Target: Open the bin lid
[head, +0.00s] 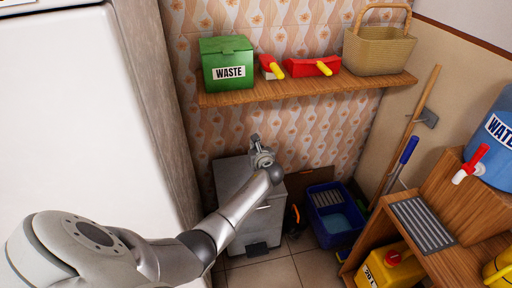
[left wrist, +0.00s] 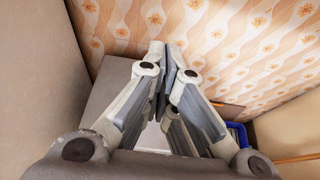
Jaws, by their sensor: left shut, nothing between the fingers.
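The grey bin (head: 232,180) stands on the floor against the tiled wall, below the shelf, with a dark pedal (head: 256,249) at its front foot. Its lid looks down, but my left arm crosses in front and hides part of it. My left gripper (head: 256,140) is at the bin's rear right edge in the head view, fingers pointing toward the wall. In the left wrist view its fingers (left wrist: 168,52) are closed together and empty, with a grey bin surface (left wrist: 105,82) behind them. I cannot tell whether they touch the bin. My right gripper is not in view.
A wooden shelf (head: 305,88) above holds a green WASTE box (head: 227,55), red items and a basket (head: 378,48). A blue mop bucket (head: 335,215) stands right of the bin. A wooden stand (head: 445,190) is at the right. A white cabinet (head: 75,110) borders the left.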

